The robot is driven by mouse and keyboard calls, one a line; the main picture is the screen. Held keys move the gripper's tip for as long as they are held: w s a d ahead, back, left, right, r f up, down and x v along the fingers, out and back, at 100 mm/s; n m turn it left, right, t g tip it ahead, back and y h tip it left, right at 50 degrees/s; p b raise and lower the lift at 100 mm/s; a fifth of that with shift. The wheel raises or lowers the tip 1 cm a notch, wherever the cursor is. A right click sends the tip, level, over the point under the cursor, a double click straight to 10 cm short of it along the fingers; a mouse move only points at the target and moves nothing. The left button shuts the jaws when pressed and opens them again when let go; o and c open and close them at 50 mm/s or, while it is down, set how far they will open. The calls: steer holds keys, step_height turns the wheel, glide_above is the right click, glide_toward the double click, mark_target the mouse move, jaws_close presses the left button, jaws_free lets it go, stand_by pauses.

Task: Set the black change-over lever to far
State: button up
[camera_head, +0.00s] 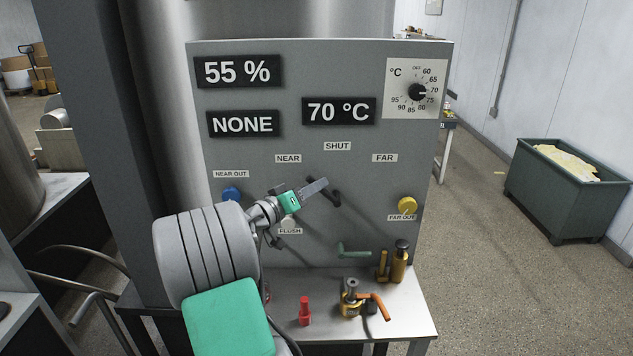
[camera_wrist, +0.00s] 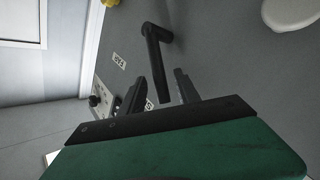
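The black change-over lever (camera_head: 334,194) is on the grey panel, below the SHUT label (camera_head: 337,146) and between the NEAR label (camera_head: 288,158) and the FAR label (camera_head: 384,157). In the head view my gripper (camera_head: 322,184) is at the lever and hides part of it. In the wrist view the lever (camera_wrist: 157,65) reaches down between the two dark fingers of my gripper (camera_wrist: 160,90). The fingers are apart, with visible gaps beside the lever. I cannot tell whether either finger touches it.
A blue knob (camera_head: 231,194) and a yellow knob (camera_head: 407,205) flank the lever. A green handle (camera_head: 354,251) and brass fittings (camera_head: 399,262) are lower right. A red item (camera_head: 305,311) and an orange-handled valve (camera_head: 351,300) stand on the shelf (camera_head: 408,318).

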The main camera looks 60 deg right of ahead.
steer(key=shift+x, duration=0.85)
steer(key=shift+c, duration=0.3)
jaws_close()
stand_by(0.5)
